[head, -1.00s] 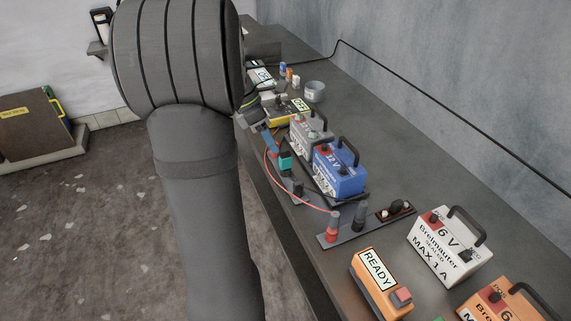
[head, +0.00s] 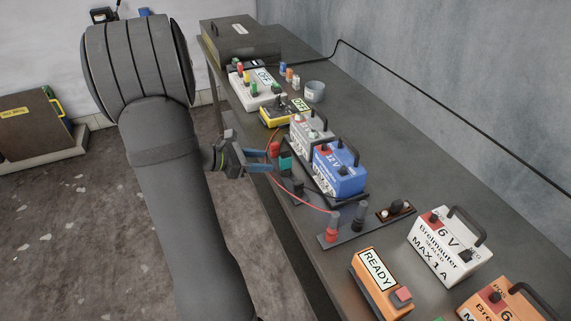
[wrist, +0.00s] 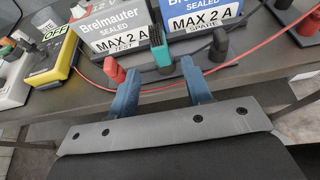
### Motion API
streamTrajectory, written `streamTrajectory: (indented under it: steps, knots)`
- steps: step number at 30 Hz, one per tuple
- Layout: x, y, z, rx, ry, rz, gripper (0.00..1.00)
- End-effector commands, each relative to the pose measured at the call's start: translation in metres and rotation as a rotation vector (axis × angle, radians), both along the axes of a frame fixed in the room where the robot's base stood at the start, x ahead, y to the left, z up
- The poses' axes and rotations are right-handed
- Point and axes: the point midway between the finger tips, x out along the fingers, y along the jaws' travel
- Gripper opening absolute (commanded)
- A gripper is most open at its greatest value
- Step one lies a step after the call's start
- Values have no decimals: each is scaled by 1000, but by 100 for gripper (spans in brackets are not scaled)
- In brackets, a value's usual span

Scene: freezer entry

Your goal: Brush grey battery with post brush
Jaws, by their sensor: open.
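The grey battery (head: 303,138) stands on a dark tray on the bench, left of the blue battery (head: 343,176). In the wrist view the grey battery (wrist: 110,28) shows a "MAX 2 A TEST" label. A teal upright piece (head: 285,162), which looks like the post brush, stands at the bench's front edge before the batteries. In the wrist view this teal piece (wrist: 160,48) is beyond and between my blue fingertips. My gripper (head: 266,160) is open and empty, pointing at it from the front. In the wrist view my gripper (wrist: 161,76) shows both fingers apart.
A red clamp (wrist: 113,70) and a black clamp (wrist: 219,45) flank the teal piece closely. A red cable (head: 300,200) runs along the front edge to terminal posts (head: 333,228). A yellow meter (head: 280,114) and switch box (head: 258,95) stand further left.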

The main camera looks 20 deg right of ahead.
Motion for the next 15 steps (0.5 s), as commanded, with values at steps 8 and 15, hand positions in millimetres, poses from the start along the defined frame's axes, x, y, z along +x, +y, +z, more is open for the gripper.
streamTrajectory:
  steps: [8,15]
  knots:
    - [0,-42,-17,0,2,-1,45]
    - [-1,-60,-25,1,2,-4,45]
